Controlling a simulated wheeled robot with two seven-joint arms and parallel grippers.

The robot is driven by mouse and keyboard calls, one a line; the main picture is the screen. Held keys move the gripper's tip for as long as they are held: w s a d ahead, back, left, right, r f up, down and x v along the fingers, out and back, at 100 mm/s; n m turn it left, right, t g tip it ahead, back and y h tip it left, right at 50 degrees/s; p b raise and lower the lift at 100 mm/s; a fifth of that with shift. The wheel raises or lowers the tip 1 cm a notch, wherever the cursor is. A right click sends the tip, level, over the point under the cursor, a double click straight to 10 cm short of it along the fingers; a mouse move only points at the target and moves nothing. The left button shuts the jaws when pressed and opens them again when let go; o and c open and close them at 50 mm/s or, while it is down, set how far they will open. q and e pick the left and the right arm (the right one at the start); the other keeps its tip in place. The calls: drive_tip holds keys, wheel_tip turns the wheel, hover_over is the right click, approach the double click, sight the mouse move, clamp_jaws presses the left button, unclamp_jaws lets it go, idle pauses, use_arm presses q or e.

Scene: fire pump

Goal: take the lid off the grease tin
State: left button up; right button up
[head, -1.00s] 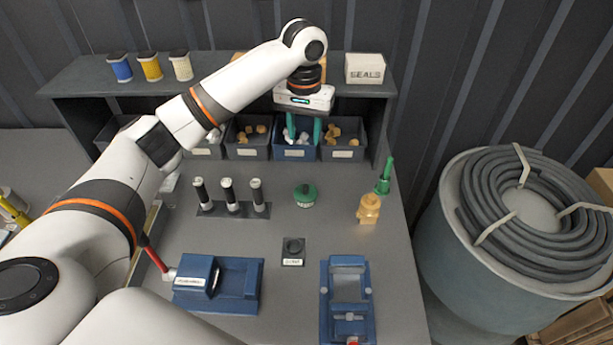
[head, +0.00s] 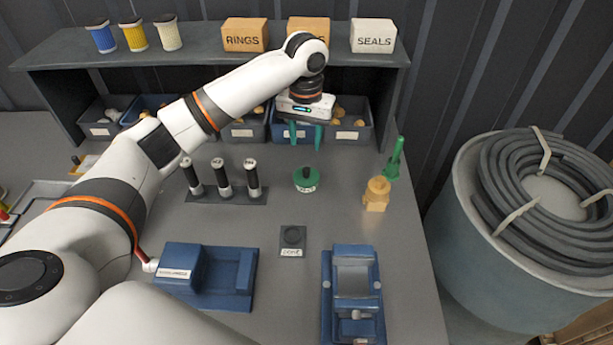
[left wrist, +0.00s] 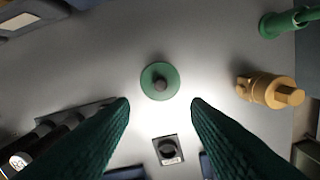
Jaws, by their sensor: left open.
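The grease tin (head: 306,186) stands upright on the grey bench, with a white label on its side. Its green lid (head: 306,174) is on it and has a dark knob on top. From above, the lid (left wrist: 160,81) shows as a green disc in the left wrist view. My left gripper (head: 305,140) points down above the bench, behind the tin in the head view. Its green fingers (left wrist: 160,103) are open and apart, with nothing between them, and the lid lies beyond their tips. My right gripper is not in view.
A brass fitting (head: 376,194) and a green nozzle-shaped piece (head: 395,158) stand right of the tin. Several dark cylinders (head: 222,178) stand left. A small dark square block (head: 292,240) and blue fixtures (head: 352,285) are in front. Bins (head: 350,133) line the back.

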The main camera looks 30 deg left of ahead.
use_arm(q)
hover_over(306, 169)
wheel_tip(306, 169, down, 4)
drive_tip(key=shift+f+p, duration=0.2)
drive_tip(key=shift+p, duration=0.1)
wheel_tip(306, 169, down, 4)
drive_tip(key=shift+s+f+p, duration=0.1)
drive_tip(key=shift+p, duration=0.6)
drive_tip(key=shift+f, duration=0.5)
clamp_jaws()
